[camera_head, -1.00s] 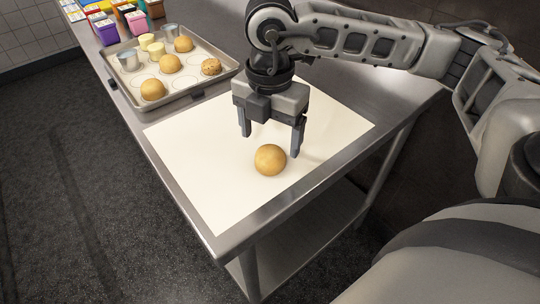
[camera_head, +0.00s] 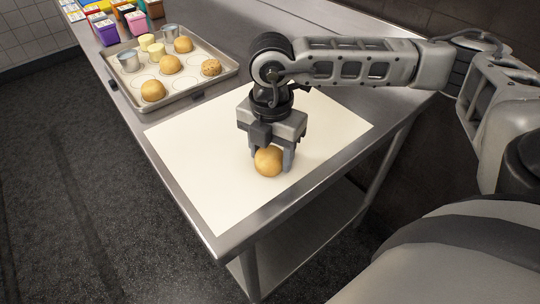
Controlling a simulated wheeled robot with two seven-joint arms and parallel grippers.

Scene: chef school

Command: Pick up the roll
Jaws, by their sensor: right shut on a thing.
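A round golden-brown roll (camera_head: 268,162) is at the front part of the white sheet (camera_head: 195,150) on the steel table. My right gripper (camera_head: 272,158) has come down over it from above and is shut on it, with fingers at its sides. The fingers hide part of the roll's far side. I cannot tell any gap between the roll and the sheet. My left gripper is not in view.
A metal baking tray (camera_head: 212,88) at the back left holds several more rolls, metal cups and pale yellow pieces. Colourful boxes (camera_head: 107,32) stand behind it. The sheet around the roll is clear. The table (camera_head: 222,240) has its edge close in front.

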